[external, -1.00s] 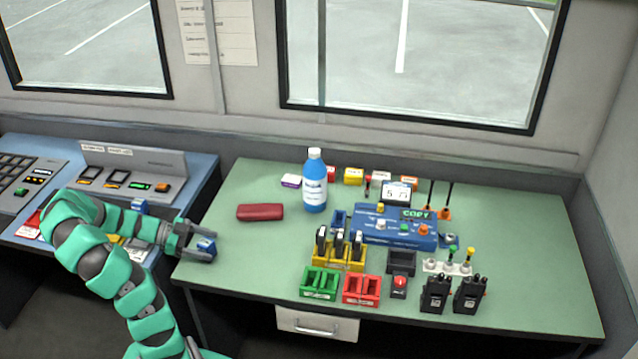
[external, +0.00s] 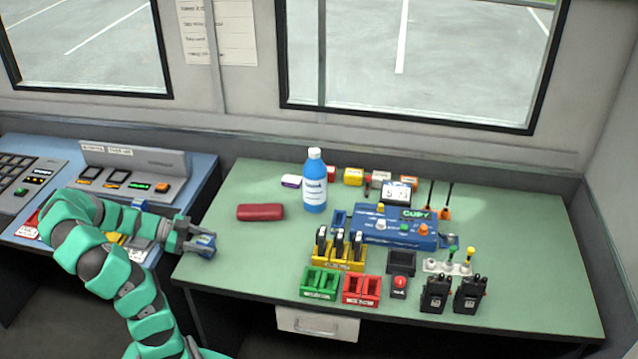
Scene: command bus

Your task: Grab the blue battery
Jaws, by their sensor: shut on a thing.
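The blue battery (external: 207,241) is a small blue block at the left edge of the green table. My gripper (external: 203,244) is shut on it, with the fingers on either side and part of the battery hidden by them. The gripper reaches in from the left, low near the table's left edge. I cannot tell whether the battery touches the table top.
A red case (external: 260,212) and a blue bottle (external: 315,182) stand to the right. Beyond are a yellow rack (external: 339,258), green tray (external: 319,284), red tray (external: 361,290), blue console (external: 392,228) and two radios (external: 434,294). The table's front-left area is clear.

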